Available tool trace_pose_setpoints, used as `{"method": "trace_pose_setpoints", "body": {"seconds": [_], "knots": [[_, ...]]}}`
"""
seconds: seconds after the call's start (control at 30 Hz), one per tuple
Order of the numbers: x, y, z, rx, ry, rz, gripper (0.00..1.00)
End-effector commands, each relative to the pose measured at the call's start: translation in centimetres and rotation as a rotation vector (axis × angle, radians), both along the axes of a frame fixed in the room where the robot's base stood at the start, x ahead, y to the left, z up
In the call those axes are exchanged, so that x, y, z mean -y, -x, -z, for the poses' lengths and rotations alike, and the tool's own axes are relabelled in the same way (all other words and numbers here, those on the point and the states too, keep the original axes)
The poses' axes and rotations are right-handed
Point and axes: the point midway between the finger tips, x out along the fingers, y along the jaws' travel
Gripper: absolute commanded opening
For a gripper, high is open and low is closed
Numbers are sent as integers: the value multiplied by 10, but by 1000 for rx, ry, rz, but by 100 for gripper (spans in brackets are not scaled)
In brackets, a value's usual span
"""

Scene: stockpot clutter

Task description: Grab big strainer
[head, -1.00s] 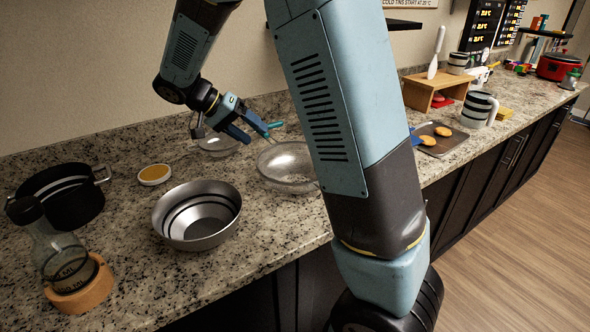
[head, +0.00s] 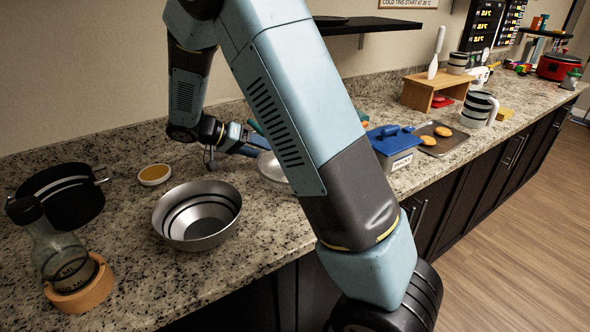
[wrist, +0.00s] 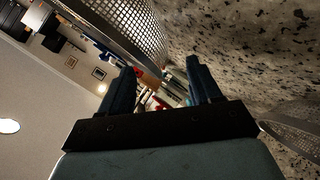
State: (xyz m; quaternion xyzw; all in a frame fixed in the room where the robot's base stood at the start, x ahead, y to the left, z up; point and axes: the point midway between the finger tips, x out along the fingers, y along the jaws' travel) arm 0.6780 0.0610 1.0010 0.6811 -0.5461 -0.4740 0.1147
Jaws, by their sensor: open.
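A big mesh strainer (head: 273,172) lies on the counter right of the metal bowl in the head view, partly hidden behind my arm. In the wrist view, a large mesh bowl with a metal rim (wrist: 140,28) fills the top, close to my fingers; it appears to be this strainer. My gripper (wrist: 160,85) is open, its two dark fingers apart, with no object clearly held between them. In the head view, my gripper (head: 256,140) is low over the counter behind the strainer, its fingertips partly hidden by my arm. Another mesh edge (wrist: 293,132) shows at lower right in the wrist view.
A metal bowl (head: 197,216), black pot (head: 70,197), small yellow-topped dish (head: 154,174) and glass carafe (head: 62,257) stand at left. A blue-lidded box (head: 394,147) and tray of cookies (head: 440,141) lie right of my arm. A black wall shelf (head: 365,24) is above.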

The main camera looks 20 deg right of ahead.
Motion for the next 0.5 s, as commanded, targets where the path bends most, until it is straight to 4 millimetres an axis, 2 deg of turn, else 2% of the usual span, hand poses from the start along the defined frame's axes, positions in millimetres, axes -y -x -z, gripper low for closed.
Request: {"method": "trace_pose_setpoints", "body": {"seconds": [0.27,0.5], "knots": [[12,1,6,-1,0,2,63],[40,3,20,-3,0,3,63]]}}
